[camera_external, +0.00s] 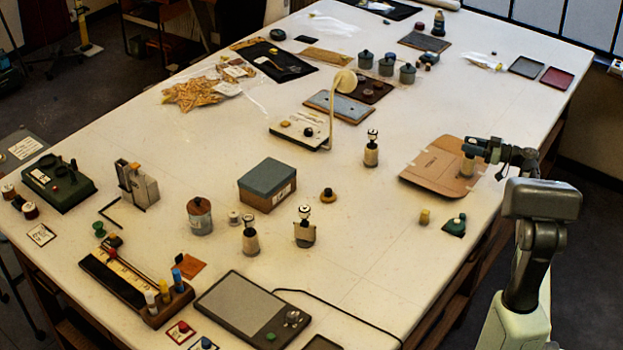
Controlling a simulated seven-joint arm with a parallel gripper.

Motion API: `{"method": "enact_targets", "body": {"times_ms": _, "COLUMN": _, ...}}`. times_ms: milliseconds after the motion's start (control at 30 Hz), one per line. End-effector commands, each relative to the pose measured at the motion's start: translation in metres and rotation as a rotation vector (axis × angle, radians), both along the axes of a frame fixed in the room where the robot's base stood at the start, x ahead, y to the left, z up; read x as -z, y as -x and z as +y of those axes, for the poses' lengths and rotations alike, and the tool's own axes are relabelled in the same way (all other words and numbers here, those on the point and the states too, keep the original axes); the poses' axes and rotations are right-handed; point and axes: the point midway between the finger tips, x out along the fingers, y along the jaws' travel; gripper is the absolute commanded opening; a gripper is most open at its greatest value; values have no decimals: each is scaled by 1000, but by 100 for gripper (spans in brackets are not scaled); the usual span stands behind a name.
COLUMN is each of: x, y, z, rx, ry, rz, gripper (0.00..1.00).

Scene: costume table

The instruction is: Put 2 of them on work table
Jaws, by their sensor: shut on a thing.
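My gripper (473,147) is at the right side of the white work table (350,270). It is shut on a small pale bottle (467,165) with a dark upper part. The bottle is over a brown cardboard sheet (435,172); I cannot tell whether it touches it. Similar pale bottles with black-and-white tops stand upright on the table: one right of centre (371,152), one near the front middle (304,230) and one to its left (250,238). The gripper partly hides the held bottle's top.
A grey-lidded box (267,186), a lamp with a white base (298,130) and a grey flat device (253,312) with a cable stand nearby. A green piece (455,225) and a yellow piece (424,217) lie near the right edge.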

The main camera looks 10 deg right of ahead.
Motion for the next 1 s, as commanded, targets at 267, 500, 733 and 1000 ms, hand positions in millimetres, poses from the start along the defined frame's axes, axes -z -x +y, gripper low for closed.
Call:
{"method": "enact_targets", "body": {"times_ms": 267, "x": 3, "y": 0, "z": 0, "rx": 0, "ry": -1, "rz": -1, "gripper": 0}}
{"method": "enact_targets", "body": {"times_ms": 500, "x": 7, "y": 0, "z": 0, "rx": 0, "ry": -1, "rz": -1, "gripper": 0}}
{"method": "enact_targets", "body": {"times_ms": 733, "x": 9, "y": 0, "z": 0, "rx": 0, "ry": -1, "rz": -1, "gripper": 50}}
{"method": "enact_targets", "body": {"times_ms": 1000, "x": 9, "y": 0, "z": 0, "rx": 0, "ry": 0, "rz": 0, "gripper": 69}}
